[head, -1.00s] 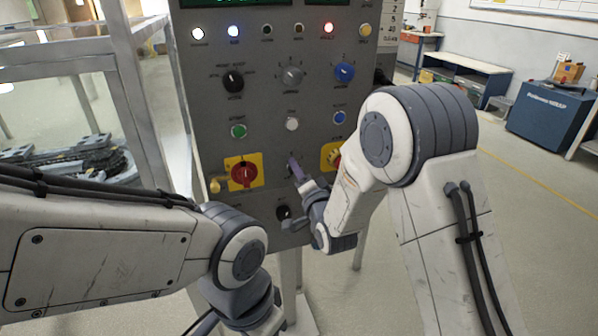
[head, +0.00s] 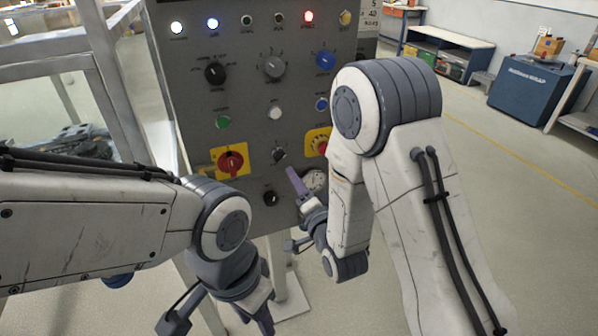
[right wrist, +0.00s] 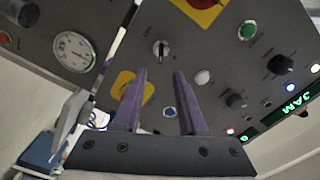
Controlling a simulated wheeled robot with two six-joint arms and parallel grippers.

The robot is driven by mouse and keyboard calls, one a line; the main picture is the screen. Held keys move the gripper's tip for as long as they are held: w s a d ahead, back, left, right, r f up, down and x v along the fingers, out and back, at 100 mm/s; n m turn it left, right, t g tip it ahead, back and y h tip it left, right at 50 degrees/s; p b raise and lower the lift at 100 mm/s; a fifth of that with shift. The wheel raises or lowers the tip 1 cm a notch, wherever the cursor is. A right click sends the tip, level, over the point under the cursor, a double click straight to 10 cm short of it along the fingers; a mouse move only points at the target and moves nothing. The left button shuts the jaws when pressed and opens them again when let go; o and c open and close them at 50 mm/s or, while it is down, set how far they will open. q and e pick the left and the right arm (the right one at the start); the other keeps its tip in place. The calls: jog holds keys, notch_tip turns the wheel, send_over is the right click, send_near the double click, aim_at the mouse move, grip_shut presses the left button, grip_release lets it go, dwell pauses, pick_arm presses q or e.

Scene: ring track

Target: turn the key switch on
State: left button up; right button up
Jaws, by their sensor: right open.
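The key switch (head: 280,155) is a small dark switch on the grey control panel, between the red rotary switch and a yellow-backed control. It also shows in the right wrist view (right wrist: 161,48), with a pale key grip in a round collar. My right gripper (head: 291,170) is just below and right of it in the head view. In the right wrist view its two purple fingers (right wrist: 160,74) are apart and empty, with the key switch beyond the gap between their tips. My left gripper (head: 222,325) hangs low at the bottom edge, partly cut off, away from the panel.
A red rotary switch (head: 231,162) on a yellow plate sits left of the key switch. A white button (head: 275,110) is above and a black knob (head: 270,197) below. A round gauge (right wrist: 74,51) is beside them. A railing frame (head: 110,85) stands left; open floor lies right.

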pick_arm(q)
jog(key=shift+r+p, duration=0.4)
jog(key=shift+r, duration=0.4)
pick_arm(e)
jog(key=shift+s+d+r, duration=0.1)
jog(key=shift+s, duration=0.25)
jog(key=s+a+n+g+h+p, duration=0.1)
jog(key=s+a+n+g, duration=0.2)
jog(key=s+n+g, duration=0.15)
jog(key=s+a+n+g+p, duration=0.1)
jog(key=s+a+n+g, duration=0.1)
jog(key=s+n+g, duration=0.3)
pick_arm(q)
notch_tip(320, 180, up, 3)
jog(key=shift+p, duration=0.5)
pick_arm(e)
jog(key=s+d+r+n+g+h, duration=0.1)
jog(key=s+d+n+g, duration=0.1)
jog(key=s, duration=0.5)
jog(key=s+d+r+n+g+h, duration=0.1)
jog(key=s+d+r+n+g, duration=0.1)
jog(key=s, duration=0.4)
jog(key=s+d+r+n+g+h, duration=0.1)
jog(key=s+d+n+g, duration=0.1)
jog(key=s, duration=0.5)
jog(key=shift+s+r+g+h, duration=0.3)
jog(key=shift+g, duration=0.55)
jog(key=shift+d, duration=0.1)
